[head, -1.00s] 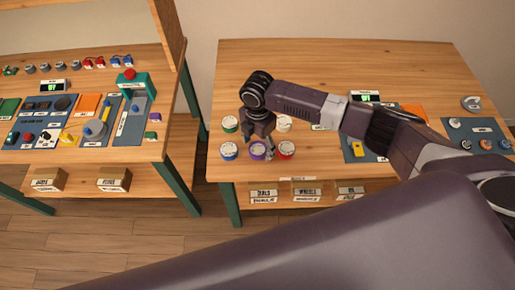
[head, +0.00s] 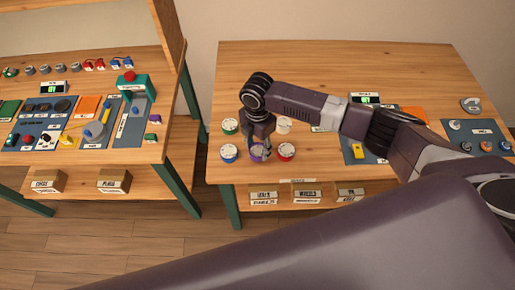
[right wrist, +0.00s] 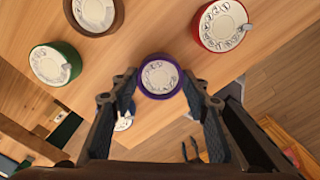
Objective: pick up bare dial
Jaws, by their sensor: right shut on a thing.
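A dial with a purple rim and a white number face (head: 257,154) is at the front left of the right-hand table. My right gripper (head: 259,150) comes down on it from above. In the right wrist view the purple dial (right wrist: 158,77) is between the two fingertips, and the gripper (right wrist: 158,80) is shut on it. I cannot tell whether it is clear of the tabletop. No label shows which dial is the bare one.
Close around stand a blue dial (head: 229,153), a red dial (head: 286,151), a green dial (head: 230,126) and a pale-faced dial (head: 284,125). Labelled boxes (head: 307,193) sit below the tabletop. Another table (head: 60,100) with panels is at left. The table's back left is clear.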

